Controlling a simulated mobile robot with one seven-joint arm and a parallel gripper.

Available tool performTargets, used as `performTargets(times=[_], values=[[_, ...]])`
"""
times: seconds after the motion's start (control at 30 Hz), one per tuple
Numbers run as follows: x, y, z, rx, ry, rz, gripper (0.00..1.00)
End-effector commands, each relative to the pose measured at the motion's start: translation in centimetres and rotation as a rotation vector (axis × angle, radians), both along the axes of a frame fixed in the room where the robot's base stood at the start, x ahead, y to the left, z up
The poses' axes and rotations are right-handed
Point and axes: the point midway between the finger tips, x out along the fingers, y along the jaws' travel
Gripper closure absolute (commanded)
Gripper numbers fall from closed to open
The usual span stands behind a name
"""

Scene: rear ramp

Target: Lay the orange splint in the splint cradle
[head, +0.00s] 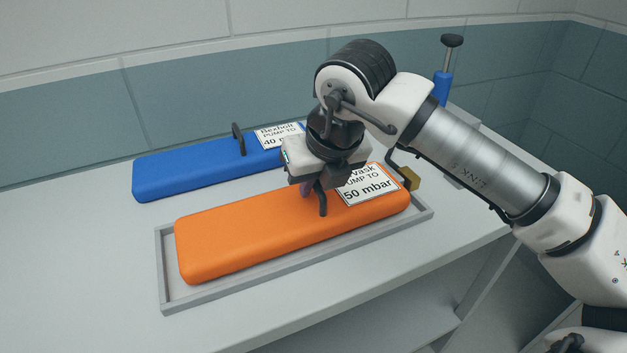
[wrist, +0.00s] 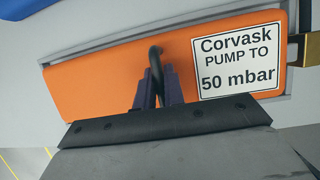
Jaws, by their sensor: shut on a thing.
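The orange splint (head: 250,240) is a long padded block with a white label reading "Corvask PUMP TO 50 mbar" in the wrist view (wrist: 110,80). My gripper (head: 316,200) is above it, shut on its dark loop handle (wrist: 155,62). The splint cradle (head: 240,293) is a shallow grey tray with a low rim. The splint lies lengthwise within the rim's outline, roughly level. Whether its underside touches the cradle floor is hard to tell. The far rim is mostly hidden behind the splint.
A blue splint (head: 190,176) with its own handle and a 40 mbar label lies behind. A blue hand pump (head: 443,85) stands at the back right. A brass fitting (head: 409,179) is at the orange splint's right end. The counter (head: 100,270) is clear at the left.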

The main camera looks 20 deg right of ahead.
Motion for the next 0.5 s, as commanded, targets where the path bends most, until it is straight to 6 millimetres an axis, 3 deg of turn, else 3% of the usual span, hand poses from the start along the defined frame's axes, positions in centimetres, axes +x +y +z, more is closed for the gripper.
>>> performTargets(times=[0.47, 0.5], values=[[0.02, -0.01, -0.7, 0.0, -0.002, 0.0, 1.0], [0.02, -0.01, -0.68, 0.0, -0.002, 0.0, 0.88]])
